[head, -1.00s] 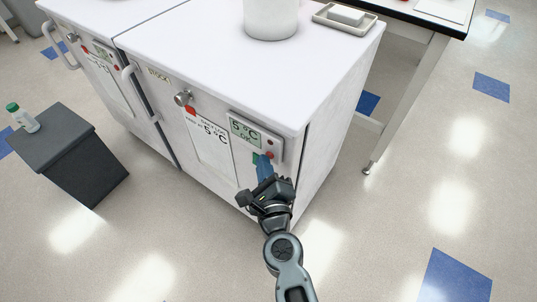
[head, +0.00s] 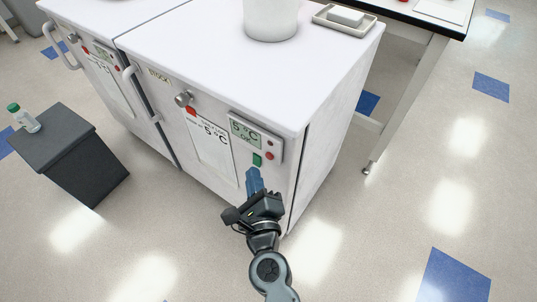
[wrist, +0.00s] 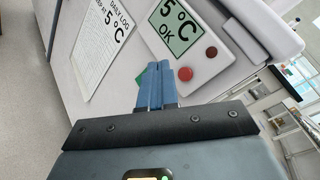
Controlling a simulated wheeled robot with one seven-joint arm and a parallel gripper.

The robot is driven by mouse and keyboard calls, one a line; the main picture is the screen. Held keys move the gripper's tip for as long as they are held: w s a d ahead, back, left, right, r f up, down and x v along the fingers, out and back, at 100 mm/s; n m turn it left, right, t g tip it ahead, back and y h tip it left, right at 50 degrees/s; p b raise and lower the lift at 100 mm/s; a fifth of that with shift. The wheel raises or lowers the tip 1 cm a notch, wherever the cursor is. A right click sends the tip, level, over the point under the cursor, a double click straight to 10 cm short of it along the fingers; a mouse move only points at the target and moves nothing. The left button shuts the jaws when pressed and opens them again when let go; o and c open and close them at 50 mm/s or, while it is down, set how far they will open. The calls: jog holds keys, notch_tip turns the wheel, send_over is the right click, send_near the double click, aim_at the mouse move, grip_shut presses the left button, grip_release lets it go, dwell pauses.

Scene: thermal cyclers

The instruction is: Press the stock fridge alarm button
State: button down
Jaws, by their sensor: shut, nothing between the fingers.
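The stock fridge (head: 285,190) is the right of two white units, with a "STOCK" label (head: 158,75) on its front. Its control panel (head: 257,137) shows "5°C OK" on a green display (head: 244,133). A red round button (head: 270,156) sits low on the panel's right, also plain in the wrist view (wrist: 185,74). A darker red dot (wrist: 211,52) is above it. My gripper (head: 253,171) is shut and empty, its blue fingertips below and left of the button. In the wrist view the fingertips (wrist: 161,68) appear just left of the button. They look apart from it.
A green patch (head: 257,159) is on the front below the display. A daily log sheet (head: 212,145) hangs left of the panel. A door handle (head: 138,93) sticks out further left. A dark stand (head: 80,160) holds a bottle (head: 23,118). Floor at right is open.

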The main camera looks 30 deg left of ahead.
jog(key=shift+s+a, duration=0.1)
jog(key=shift+s, duration=1.05)
jog(key=s+d+n+t+h+p, duration=0.1)
jog(key=s+d+n+h, duration=0.25)
jog(key=d, duration=1.05)
jog(key=s+d+n+t+h, duration=0.15)
jog(key=s+d+n, duration=0.3)
jog(key=d, duration=0.95)
jog(key=s+d+r+n+h+p, duration=0.1)
jog(key=s+d+r+n+h, duration=0.5)
jog(key=s+d+r+n, duration=0.4)
jog(key=shift+s+d+r+g, duration=0.35)
jog(key=shift+s+d+r, duration=1.85)
jog(key=shift+s+r, duration=1.55)
